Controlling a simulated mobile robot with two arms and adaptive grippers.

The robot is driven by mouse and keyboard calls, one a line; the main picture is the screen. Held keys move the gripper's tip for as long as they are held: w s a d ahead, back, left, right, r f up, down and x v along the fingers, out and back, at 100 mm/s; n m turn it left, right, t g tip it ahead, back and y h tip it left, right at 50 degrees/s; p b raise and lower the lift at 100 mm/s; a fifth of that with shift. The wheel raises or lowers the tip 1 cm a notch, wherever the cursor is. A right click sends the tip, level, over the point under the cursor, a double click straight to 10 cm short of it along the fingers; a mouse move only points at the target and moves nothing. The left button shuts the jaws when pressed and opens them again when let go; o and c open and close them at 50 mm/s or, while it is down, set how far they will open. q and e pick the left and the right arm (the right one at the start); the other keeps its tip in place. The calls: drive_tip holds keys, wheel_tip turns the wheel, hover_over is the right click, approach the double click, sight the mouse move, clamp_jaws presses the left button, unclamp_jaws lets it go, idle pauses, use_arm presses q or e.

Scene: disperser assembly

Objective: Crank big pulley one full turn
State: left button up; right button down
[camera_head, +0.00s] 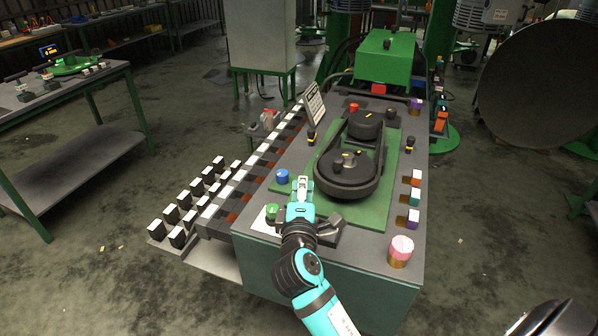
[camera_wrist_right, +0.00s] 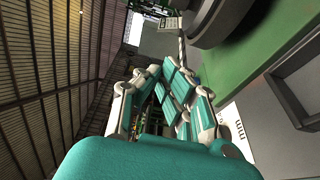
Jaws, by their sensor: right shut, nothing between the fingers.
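The big pulley (camera_head: 345,183) is a dark wheel at the near end of a belt drive on the green plate of the workbench. A small dark knob stands up from its top (camera_head: 348,158). A smaller pulley (camera_head: 366,122) stands behind it, and a dark belt joins the two. My right gripper (camera_head: 302,184) is shut and empty, left of and in front of the big pulley, apart from it. In the right wrist view my gripper (camera_wrist_right: 170,82) fills the middle, with a dark round part at upper right.
A blue knob (camera_head: 282,176) and a green button (camera_head: 272,211) lie close to my gripper. A tilted sign panel (camera_head: 315,104) stands at the left of the workbench. Colored blocks line the right edge, with a pink-topped cylinder (camera_head: 400,251) at the near right corner.

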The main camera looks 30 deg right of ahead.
use_arm(q)
drive_tip(key=r+p, duration=0.3)
drive_tip(key=r, duration=0.1)
drive_tip(key=shift+d, duration=0.25)
use_arm(e)
drive_tip(key=w+d, duration=0.4)
drive_tip(key=d, duration=0.3)
drive_tip(key=shift+w+d, duration=0.35)
use_arm(q)
drive_tip(key=shift+p, duration=0.3)
use_arm(e)
drive_tip(key=shift+r, duration=0.1)
use_arm(q)
drive_tip(key=shift+s+d+r+p, duration=0.1)
drive_tip(key=shift+d+r+p, duration=0.05)
drive_tip(key=shift+r+p, duration=0.35)
drive_tip(key=shift+s+d+r+p, duration=0.1)
drive_tip(key=shift+r+p, duration=0.3)
drive_tip(key=shift+p, duration=0.1)
use_arm(e)
drive_tip(key=shift+s+d+n+t+y, duration=0.25)
drive_tip(key=shift+s+n+t+y, duration=0.4)
drive_tip(key=shift+s+y, duration=0.45)
